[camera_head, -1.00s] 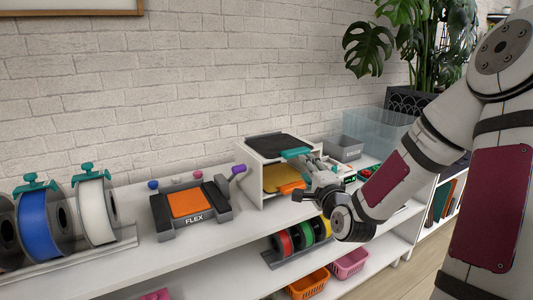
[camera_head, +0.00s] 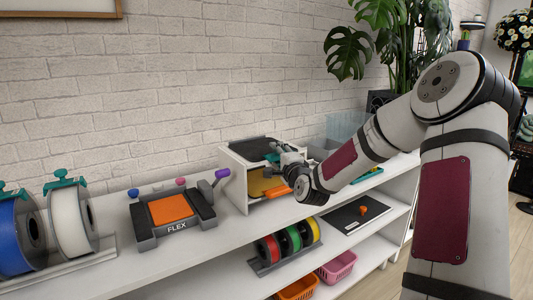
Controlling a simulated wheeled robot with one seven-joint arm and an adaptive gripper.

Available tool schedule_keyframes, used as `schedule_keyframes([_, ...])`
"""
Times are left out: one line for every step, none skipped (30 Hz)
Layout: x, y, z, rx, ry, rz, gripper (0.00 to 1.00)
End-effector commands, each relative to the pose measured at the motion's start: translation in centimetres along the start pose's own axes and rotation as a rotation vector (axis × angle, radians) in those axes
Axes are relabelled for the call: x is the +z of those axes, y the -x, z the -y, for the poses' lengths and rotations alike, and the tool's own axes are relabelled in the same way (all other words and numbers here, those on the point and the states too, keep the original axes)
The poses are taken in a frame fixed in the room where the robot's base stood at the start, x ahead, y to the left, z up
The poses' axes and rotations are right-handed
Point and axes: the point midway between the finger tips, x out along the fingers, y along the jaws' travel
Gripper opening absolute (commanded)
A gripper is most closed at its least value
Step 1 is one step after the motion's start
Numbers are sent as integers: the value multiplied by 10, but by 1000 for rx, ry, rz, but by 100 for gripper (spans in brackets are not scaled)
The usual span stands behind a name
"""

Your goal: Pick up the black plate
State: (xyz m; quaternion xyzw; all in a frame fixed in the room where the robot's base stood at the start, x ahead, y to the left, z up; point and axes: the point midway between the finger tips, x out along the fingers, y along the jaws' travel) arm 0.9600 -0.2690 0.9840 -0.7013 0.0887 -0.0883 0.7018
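A thin black plate (camera_head: 251,146) lies flat on top of a small white open-fronted rack (camera_head: 237,188) on the upper shelf. A yellow plate (camera_head: 261,186) and an orange piece (camera_head: 277,191) show inside the rack below it. My gripper (camera_head: 276,152) is at the right end of the black plate, reaching in from the right. It overlaps the plate's right edge in the picture. The fingertips are small and partly hidden by my wrist, so I cannot tell whether they touch the plate or how far apart they are.
A grey FLEX device with an orange pad (camera_head: 173,208) stands left of the rack. Spools (camera_head: 71,222) stand farther left. Coloured spools (camera_head: 289,240) and a dark board with an orange knob (camera_head: 355,217) occupy the lower shelf. A clear bin (camera_head: 343,131) stands behind my arm.

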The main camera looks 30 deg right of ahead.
Motion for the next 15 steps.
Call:
schedule_keyframes([0, -3, 0, -1, 0, -1, 40])
schedule_keyframes([0, -4, 0, -1, 0, -1, 40])
schedule_keyframes([0, -5, 0, -1, 1, -1, 40])
schedule_keyframes([0, -5, 1, -1, 1, -1, 40])
schedule_keyframes([0, -5, 1, -1, 1, -1, 40])
schedule_keyframes([-1, -4, 1, -1, 1, -1, 40])
schedule_keyframes([-1, -4, 1, -1, 1, -1, 40])
schedule_keyframes([-1, -4, 1, -1, 1, -1, 40])
schedule_keyframes([0, -4, 1, -1, 1, -1, 35])
schedule_keyframes([-1, -4, 1, -1, 1, -1, 29])
schedule_keyframes([-1, -4, 1, -1, 1, -1, 22])
schedule_keyframes([-1, -4, 1, -1, 1, -1, 13])
schedule_keyframes([0, -4, 1, -1, 1, -1, 6])
schedule_keyframes([-1, -4, 1, -1, 1, -1, 0])
schedule_keyframes([-1, -4, 1, -1, 1, -1, 0])
